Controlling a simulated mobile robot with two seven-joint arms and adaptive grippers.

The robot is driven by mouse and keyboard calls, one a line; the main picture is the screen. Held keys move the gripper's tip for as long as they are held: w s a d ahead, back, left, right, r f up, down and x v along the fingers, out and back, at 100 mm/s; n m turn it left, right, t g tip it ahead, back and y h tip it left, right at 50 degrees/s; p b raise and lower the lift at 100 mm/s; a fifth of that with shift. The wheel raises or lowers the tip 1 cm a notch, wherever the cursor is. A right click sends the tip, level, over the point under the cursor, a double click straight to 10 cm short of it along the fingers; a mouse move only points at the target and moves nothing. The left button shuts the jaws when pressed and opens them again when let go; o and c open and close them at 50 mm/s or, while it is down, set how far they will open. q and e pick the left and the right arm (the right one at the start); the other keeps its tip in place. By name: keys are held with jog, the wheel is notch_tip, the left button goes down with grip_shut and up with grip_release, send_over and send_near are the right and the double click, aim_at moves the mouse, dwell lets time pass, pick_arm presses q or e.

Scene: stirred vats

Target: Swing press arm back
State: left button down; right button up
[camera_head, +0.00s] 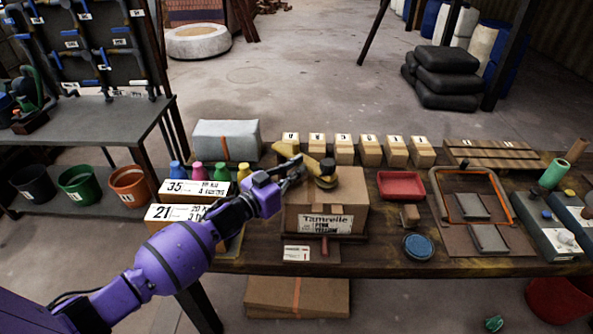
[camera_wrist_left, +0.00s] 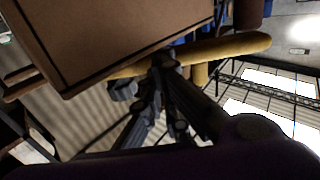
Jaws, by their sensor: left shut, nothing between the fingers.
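The press arm (camera_head: 321,175) is a yellow bar with a dark round knob, lying over the top of a cardboard box labelled "Tamrelle" (camera_head: 350,205). In the left wrist view the yellow bar (camera_wrist_left: 225,48) runs across behind my fingertips, with the brown box (camera_wrist_left: 110,35) at upper left. My left gripper (camera_head: 299,165) comes in from the left and is shut and empty. Its tips (camera_wrist_left: 163,60) are right at the bar in both views; I cannot tell whether they touch it. The far end of the bar is partly hidden by the gripper. My right gripper is not in view.
A row of small yellowish labelled blocks (camera_head: 344,149) stands behind the box. Left are a grey-white package (camera_head: 227,140), colored bottles and number cards (camera_head: 193,190). Right are a red tray (camera_head: 401,185), a blue round lid (camera_head: 417,246) and an orange frame (camera_head: 480,196).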

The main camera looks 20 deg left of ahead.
aim_at(307, 167)
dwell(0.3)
pick_arm(q)
jog(key=shift+w+d+r+n+t+y+p, duration=0.1)
jog(key=shift+w+d+n+t+y+p, duration=0.3)
jog(key=shift+d+n+y, duration=0.35)
jog(key=shift+w+d+n+y, duration=0.25)
jog(key=shift+w+n+y, duration=0.25)
jog(key=shift+y, duration=0.35)
jog(key=shift+w+d+n+t+y, duration=0.1)
jog(key=shift+w+n+t+y, duration=0.2)
jog(key=shift+y, duration=0.3)
